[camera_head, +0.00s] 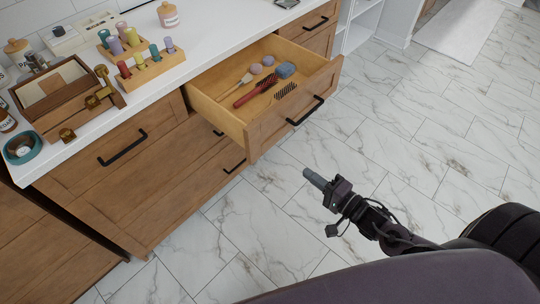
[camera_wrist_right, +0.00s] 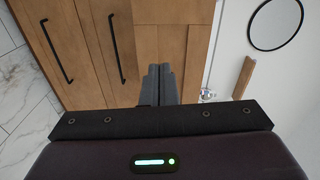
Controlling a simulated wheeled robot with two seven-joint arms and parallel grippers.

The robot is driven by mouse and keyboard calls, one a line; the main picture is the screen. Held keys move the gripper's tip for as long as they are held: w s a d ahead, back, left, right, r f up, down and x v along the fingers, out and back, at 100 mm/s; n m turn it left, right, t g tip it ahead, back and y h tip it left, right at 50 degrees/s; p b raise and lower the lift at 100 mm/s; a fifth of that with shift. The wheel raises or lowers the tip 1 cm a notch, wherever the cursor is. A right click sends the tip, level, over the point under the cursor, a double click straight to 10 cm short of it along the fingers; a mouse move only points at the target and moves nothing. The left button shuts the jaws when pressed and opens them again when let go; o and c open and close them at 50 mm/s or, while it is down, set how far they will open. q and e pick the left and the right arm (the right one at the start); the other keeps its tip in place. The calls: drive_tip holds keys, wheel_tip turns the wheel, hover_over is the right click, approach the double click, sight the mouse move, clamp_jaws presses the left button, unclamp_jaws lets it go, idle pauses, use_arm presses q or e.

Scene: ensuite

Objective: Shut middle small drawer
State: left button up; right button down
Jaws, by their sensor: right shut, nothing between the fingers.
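The small middle drawer (camera_head: 295,112) stands pulled out from the wooden cabinet in the head view. Its black bar handle (camera_head: 305,111) is on the front panel. Inside lie a red hairbrush (camera_head: 256,92), a dark comb and several small bath items. My right gripper (camera_head: 314,178) is shut and empty, in front of the drawer and below it in the picture, apart from the drawer front. In the right wrist view its closed fingers (camera_wrist_right: 158,84) point toward wooden panels with long black handles. My left gripper is not in view.
The white counter (camera_head: 215,48) above holds a wooden box (camera_head: 60,95), colourful rollers on stands, bottles and a teal round dish (camera_head: 22,147). Other drawers with black handles (camera_head: 122,148) are closed. The marble tile floor (camera_head: 420,130) right of the cabinet is clear.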

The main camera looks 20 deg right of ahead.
drive_tip(key=a, duration=0.1)
approach(261, 141)
drive_tip(key=shift+y, duration=0.4)
drive_tip(key=x, duration=0.6)
drive_tip(key=shift+w+f+b, duration=0.25)
drive_tip(key=shift+w+b, duration=0.05)
drive_tip(key=shift+w, duration=0.15)
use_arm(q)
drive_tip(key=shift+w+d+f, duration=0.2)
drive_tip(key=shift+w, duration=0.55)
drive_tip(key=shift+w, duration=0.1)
use_arm(e)
drive_tip(key=shift+w, duration=0.1)
